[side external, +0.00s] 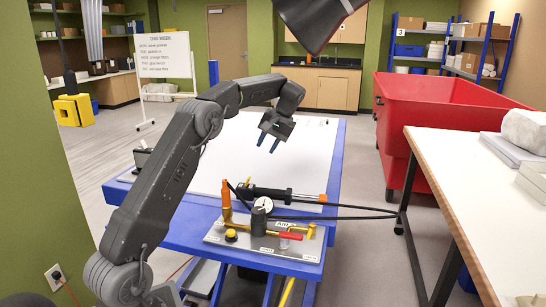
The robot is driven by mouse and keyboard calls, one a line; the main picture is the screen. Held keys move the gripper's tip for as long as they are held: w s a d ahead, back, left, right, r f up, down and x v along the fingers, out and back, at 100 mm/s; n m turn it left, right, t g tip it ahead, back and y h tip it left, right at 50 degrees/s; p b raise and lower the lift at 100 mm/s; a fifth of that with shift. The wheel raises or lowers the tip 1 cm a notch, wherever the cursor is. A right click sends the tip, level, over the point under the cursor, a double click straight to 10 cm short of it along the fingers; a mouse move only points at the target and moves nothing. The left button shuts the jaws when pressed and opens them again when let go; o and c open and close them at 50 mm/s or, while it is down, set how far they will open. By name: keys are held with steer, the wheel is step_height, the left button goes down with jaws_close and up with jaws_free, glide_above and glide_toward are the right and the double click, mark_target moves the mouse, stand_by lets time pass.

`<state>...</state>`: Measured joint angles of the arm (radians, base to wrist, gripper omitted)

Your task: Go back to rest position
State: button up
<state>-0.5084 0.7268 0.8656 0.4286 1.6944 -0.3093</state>
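My gripper (268,143) hangs above the white top of the blue-framed table (331,160), near its middle. Its two dark fingers point down and look spread apart, with nothing between them. My arm reaches up from the lower left and bends over the table. The gripper is clear of the table top and of the tool board in front of it.
A board (213,236) with a gauge (266,203), an orange-handled tool (226,194) and a red-handled valve (291,236) lies at the table's near end. Black hoses (366,207) run right toward a white-topped bench (480,205). A red bin (450,105) stands behind.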

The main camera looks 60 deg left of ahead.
steer(key=s+d+r+m+t, duration=0.2)
steer(key=s+d+r, duration=0.1)
steer(key=d, duration=0.4)
steer(key=s+d+r+m+t, duration=0.1)
steer(key=s+d+r+m, duration=0.15)
steer(key=d, duration=0.35)
steer(key=s+d+r+m+t, duration=0.1)
steer(key=s+d+r+t, duration=0.15)
steer(key=d, duration=0.45)
steer(key=s+d+f+m+t+h, duration=0.1)
steer(key=s+d+f+m+t, duration=0.1)
steer(key=s+d, duration=0.4)
steer(key=s+d+f+m+t+h, duration=0.2)
steer(key=s+d+f, duration=0.3)
steer(key=s, duration=0.5)
steer(key=shift+s+d+f, duration=0.25)
steer(key=shift+s+d, duration=0.05)
steer(key=shift+d, duration=0.7)
